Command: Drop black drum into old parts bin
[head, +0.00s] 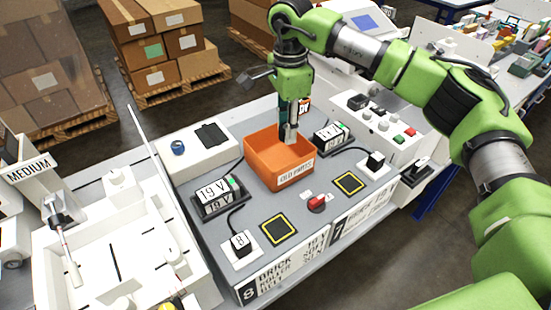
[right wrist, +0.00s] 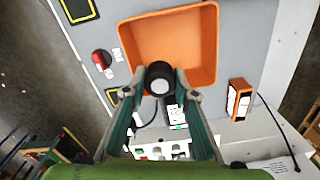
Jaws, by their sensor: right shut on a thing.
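The orange old parts bin (head: 262,150), labelled OLD PARTS, stands open-topped on the grey bench between two work spots. My right gripper (head: 290,137) points down at the bin's back side in the head view. In the right wrist view, my right gripper (right wrist: 161,88) is shut on the black drum (right wrist: 159,77), a short dark cylinder with a lighter end face. There the drum overlaps the near edge of the orange bin (right wrist: 172,45); its height over the bin is hard to judge. The drum is not clear in the head view. My left gripper is not in view.
Black 19 V power bricks (head: 217,196) and (head: 331,137) sit on either side of the bin. A red knob (head: 317,203) and yellow-edged black pads (head: 279,230) lie in front. A white control box (head: 386,122) stands right; a white machine (head: 120,245) stands left.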

